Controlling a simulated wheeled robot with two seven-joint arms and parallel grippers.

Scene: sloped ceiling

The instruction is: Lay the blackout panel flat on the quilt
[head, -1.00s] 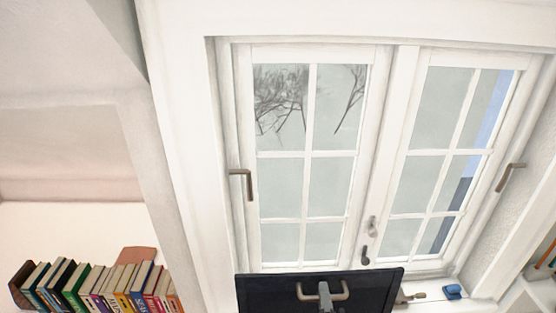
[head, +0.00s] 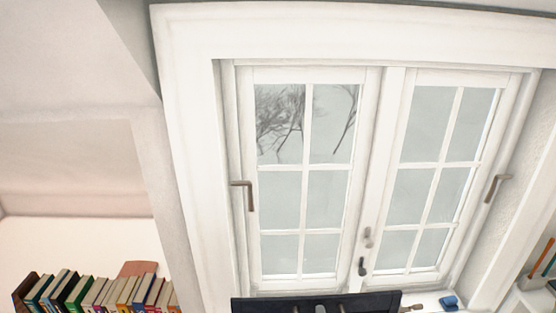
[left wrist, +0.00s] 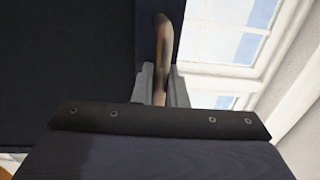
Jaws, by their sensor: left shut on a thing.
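The blackout panel (head: 270,305) is a dark, flat board. In the head view only its upper strip shows, at the bottom edge in front of the window. In the left wrist view its dark face (left wrist: 65,60) fills the upper left. My left gripper (left wrist: 160,85) is shut on the panel's bronze handle (left wrist: 163,35), with a grey finger on either side of it. Most of the panel is hidden below the head view. The quilt and my right gripper are not in view.
A white double window (head: 305,185) with bronze handles stands ahead, behind the panel. A small blue object (head: 449,302) is on the sill to the right. A row of books (head: 95,292) stands at lower left. A shelf edge (head: 535,300) is at lower right.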

